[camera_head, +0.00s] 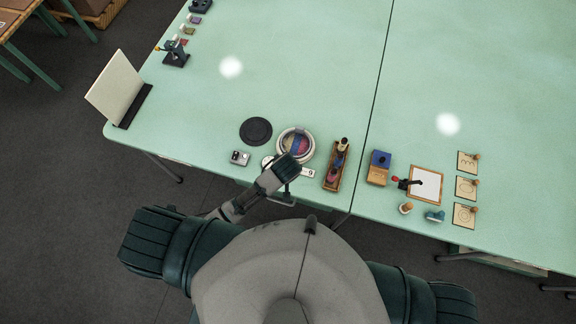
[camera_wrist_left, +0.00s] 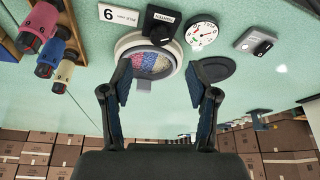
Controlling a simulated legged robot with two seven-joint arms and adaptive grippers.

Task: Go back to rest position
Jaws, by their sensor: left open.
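My left gripper (camera_wrist_left: 158,72) is open and empty in the left wrist view, its two dark fingers spread apart. Between and beyond them is a round white-rimmed hoop (camera_wrist_left: 126,45) with pink, blue and yellow speckled bands. In the head view my left forearm reaches over the front table edge. My right gripper is not in view.
A black disc (camera_head: 256,131), a small switch box (camera_head: 240,158) and a wooden rack of spools (camera_head: 335,166) stand close around the arm. A blue-topped box (camera_head: 379,167) and white board (camera_head: 426,184) are further right. The table's back middle is clear.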

